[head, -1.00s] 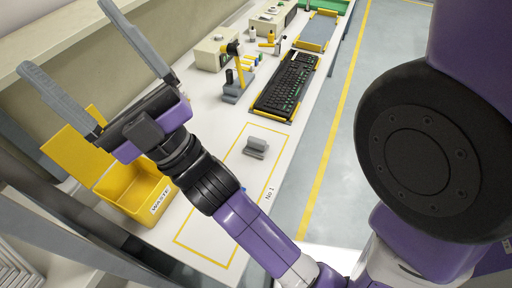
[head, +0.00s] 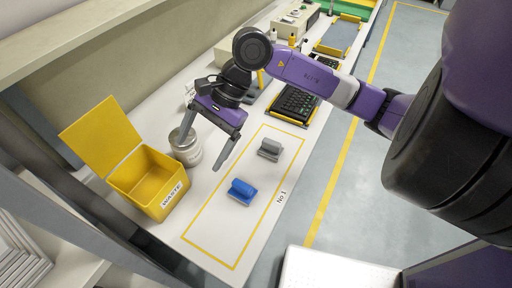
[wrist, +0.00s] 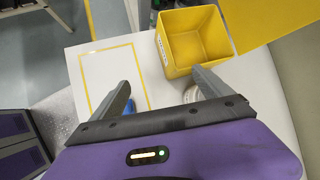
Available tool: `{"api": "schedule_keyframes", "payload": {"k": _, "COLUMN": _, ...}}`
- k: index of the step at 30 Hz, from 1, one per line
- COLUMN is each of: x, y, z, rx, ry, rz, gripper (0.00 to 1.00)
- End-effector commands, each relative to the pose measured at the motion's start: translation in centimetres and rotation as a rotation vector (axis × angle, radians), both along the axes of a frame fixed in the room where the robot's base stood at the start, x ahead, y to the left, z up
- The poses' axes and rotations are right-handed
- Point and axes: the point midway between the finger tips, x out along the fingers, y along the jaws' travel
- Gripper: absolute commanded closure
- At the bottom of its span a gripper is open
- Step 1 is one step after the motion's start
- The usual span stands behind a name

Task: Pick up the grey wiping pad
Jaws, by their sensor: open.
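The grey wiping pad (head: 270,149) lies on the white table inside the yellow outlined area, near its upper end, in the head view. A blue pad (head: 242,191) of similar shape lies below and left of it in the same outline. My gripper (head: 204,158) is open and empty, left of both pads and above the table, with its fingers angled down. In the wrist view my gripper (wrist: 160,88) shows its two fingers spread. The blue pad (wrist: 130,106) is partly hidden behind the left finger there. The grey pad is not visible in the wrist view.
A yellow waste bin (head: 150,180) with its lid open stands left of the outline. A metal can (head: 185,148) is close beside my gripper. A keyboard in a yellow-edged holder (head: 299,104) lies beyond the grey pad. The lower part of the outlined area is clear.

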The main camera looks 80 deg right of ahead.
Motion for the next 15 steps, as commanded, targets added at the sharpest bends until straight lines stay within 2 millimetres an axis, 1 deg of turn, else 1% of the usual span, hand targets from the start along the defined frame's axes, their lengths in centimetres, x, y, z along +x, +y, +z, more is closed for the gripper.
{"api": "schedule_keyframes", "payload": {"k": 1, "x": -2.6, "y": -3.7, "z": -2.0, "rx": -0.117, "ry": 0.074, "rz": -0.005, "gripper": 0.11}}
{"api": "schedule_keyframes", "payload": {"k": 2, "x": -4.1, "y": -5.6, "z": -3.0, "rx": -0.178, "ry": 0.117, "rz": -0.001, "gripper": 0.11}}
{"api": "schedule_keyframes", "payload": {"k": 3, "x": -6.0, "y": -7.9, "z": -4.0, "rx": -0.249, "ry": 0.171, "rz": 0.004, "gripper": 0.11}}
{"api": "schedule_keyframes", "payload": {"k": 6, "x": -10.2, "y": -12.3, "z": -5.5, "rx": -0.377, "ry": 0.286, "rz": 0.015, "gripper": 0.11}}
{"api": "schedule_keyframes", "payload": {"k": 9, "x": -13.0, "y": -14.8, "z": -6.1, "rx": -0.450, "ry": 0.359, "rz": 0.023, "gripper": 0.11}}
{"api": "schedule_keyframes", "payload": {"k": 10, "x": -13.5, "y": -15.2, "z": -6.2, "rx": -0.461, "ry": 0.373, "rz": 0.025, "gripper": 0.11}}
{"api": "schedule_keyframes", "payload": {"k": 12, "x": -14.3, "y": -15.8, "z": -6.5, "rx": -0.478, "ry": 0.392, "rz": 0.027, "gripper": 0.11}}
{"api": "schedule_keyframes", "payload": {"k": 15, "x": -14.5, "y": -16.0, "z": -7.4, "rx": -0.482, "ry": 0.399, "rz": 0.028, "gripper": 0.11}}
